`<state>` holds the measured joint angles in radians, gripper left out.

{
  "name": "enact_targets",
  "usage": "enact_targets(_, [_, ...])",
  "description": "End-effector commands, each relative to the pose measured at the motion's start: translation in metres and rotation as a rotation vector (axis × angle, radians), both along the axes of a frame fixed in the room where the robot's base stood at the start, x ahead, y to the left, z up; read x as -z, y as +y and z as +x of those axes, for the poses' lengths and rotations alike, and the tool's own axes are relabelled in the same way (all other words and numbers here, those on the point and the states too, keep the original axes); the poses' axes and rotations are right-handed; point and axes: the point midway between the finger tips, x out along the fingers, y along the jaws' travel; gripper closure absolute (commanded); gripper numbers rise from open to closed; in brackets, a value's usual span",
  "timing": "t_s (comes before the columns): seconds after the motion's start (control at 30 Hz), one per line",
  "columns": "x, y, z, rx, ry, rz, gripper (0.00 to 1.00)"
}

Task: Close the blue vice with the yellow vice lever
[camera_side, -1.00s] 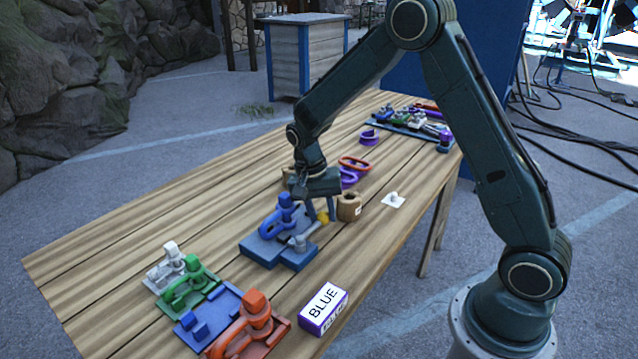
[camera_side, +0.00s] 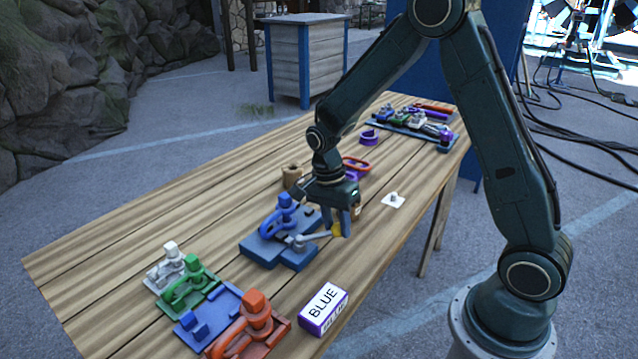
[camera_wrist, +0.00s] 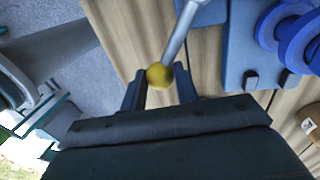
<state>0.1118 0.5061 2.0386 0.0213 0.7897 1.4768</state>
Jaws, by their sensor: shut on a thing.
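The blue vice (camera_side: 268,248) stands on the wooden table near its middle, with a blue clamp-like piece (camera_side: 285,213) on top. Its grey lever (camera_side: 313,238) points right and ends in a yellow knob (camera_side: 337,230). My gripper (camera_side: 341,230) is low over the table just right of the vice, shut on the yellow knob. In the wrist view the yellow knob (camera_wrist: 159,75) sits between my two fingers, and the grey rod runs up from it toward the blue vice (camera_wrist: 245,45). My gripper hides part of the brown spool behind it.
White, green, blue and orange fixtures (camera_side: 248,325) stand at the near left. A box marked BLUE (camera_side: 324,306) lies near the front edge. A white plate (camera_side: 394,200) lies to the right. A tray of parts (camera_side: 410,125) is at the far end.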

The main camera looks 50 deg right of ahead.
Motion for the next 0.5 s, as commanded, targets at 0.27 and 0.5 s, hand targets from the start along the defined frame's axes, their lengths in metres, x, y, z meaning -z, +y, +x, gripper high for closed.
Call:
enact_targets(0.27, [-0.001, 0.014, -0.016, 0.248, -0.002, 0.000, 1.00])
enact_targets(0.5, [-0.001, 0.029, -0.026, 0.460, -0.003, 0.001, 1.00])
